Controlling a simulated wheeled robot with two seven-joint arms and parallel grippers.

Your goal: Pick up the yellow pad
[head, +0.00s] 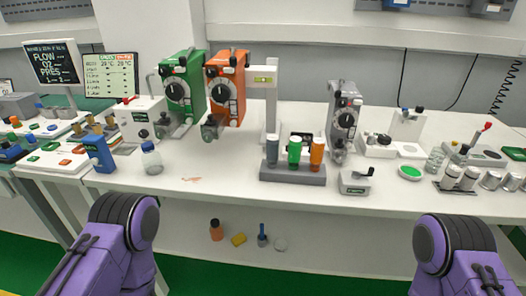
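The yellow pad (238,240) is a small yellow block low down in the head view, below the front edge of the white bench. It lies between a small orange bottle (216,231) on its left and a blue upright item (262,236) on its right. It looks unobstructed from here. My two purple arms show at the bottom left and bottom right, both well apart from the pad. Neither gripper is in the picture, so their fingers cannot be seen.
A pale round item (280,244) lies right of the blue one. The bench (215,185) overhangs this low area. On it stand green (184,85) and orange (226,85) vaporizer units, a holder with several coloured cylinders (293,172), and a clear blue-capped jar (152,160).

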